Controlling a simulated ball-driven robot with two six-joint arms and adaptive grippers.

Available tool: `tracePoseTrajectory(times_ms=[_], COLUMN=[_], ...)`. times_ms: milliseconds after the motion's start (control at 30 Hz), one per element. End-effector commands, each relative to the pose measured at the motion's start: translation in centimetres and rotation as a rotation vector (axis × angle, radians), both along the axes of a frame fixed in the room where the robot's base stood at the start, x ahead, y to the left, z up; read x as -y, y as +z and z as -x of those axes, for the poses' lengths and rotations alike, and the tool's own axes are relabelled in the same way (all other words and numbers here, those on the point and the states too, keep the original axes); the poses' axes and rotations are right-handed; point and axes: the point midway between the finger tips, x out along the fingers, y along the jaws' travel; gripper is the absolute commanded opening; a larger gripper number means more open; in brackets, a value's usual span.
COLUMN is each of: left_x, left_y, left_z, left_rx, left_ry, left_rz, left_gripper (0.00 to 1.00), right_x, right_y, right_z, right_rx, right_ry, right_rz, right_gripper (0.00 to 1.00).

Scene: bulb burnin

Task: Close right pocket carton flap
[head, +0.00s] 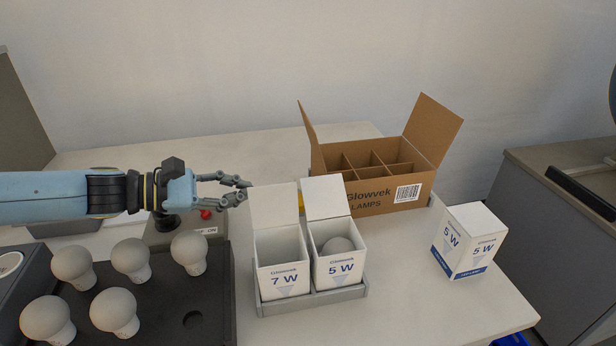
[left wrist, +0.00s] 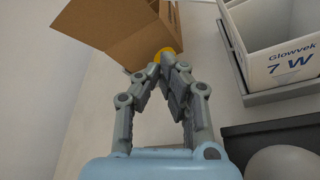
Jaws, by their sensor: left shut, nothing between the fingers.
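The right pocket carton (head: 338,270), marked 5 W, stands in the grey two-pocket holder (head: 318,298) with a bulb (head: 337,246) inside. Its flap (head: 325,197) stands up at the back, open. The left pocket carton (head: 283,279), marked 7 W, is beside it with its flap (head: 275,207) also up; it shows in the left wrist view too (left wrist: 288,62). My left gripper (head: 244,189) is shut and empty, behind and left of the raised flaps. Its fingertips (left wrist: 168,58) come together in the left wrist view. My right gripper is out of view.
An open brown divided box (head: 385,203) stands behind the cartons, with a partly hidden yellow thing (head: 301,200) near it. A closed 5 W carton (head: 470,241) stands at right. Several bulbs sit on a dark tray (head: 200,325) at left. A red button (head: 206,214) is below my left gripper.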

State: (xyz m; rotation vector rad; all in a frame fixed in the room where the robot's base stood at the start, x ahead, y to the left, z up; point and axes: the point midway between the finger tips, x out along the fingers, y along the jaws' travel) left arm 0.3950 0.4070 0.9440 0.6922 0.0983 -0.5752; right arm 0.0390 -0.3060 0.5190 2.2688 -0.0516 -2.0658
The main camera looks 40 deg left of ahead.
Motion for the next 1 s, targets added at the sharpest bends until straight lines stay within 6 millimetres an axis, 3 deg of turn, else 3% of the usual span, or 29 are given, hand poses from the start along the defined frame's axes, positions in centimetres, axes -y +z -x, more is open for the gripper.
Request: tracePoseTrajectory(times_ms=[267,533,800,1000], left_x=[0.6,2.5,5.0,6.1], left_y=[-0.9,-1.8,-2.8,-0.2], left_z=[-0.9,-4.4,-8.8,-7.3], left_rx=[0.002,0.006,0.002,-0.001], left_ry=[-0.002,0.002,0.003,-0.001], left_rz=[0.002,0.003,0.006,0.001], left_gripper=[0.0,0.0,0.0,0.0], right_x=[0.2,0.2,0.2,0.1], right_y=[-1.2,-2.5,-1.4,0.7], right_z=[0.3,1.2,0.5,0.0], right_rx=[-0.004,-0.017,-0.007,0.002], right_ry=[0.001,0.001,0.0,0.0], right_rz=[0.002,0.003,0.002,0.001], right_gripper=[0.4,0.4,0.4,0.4])
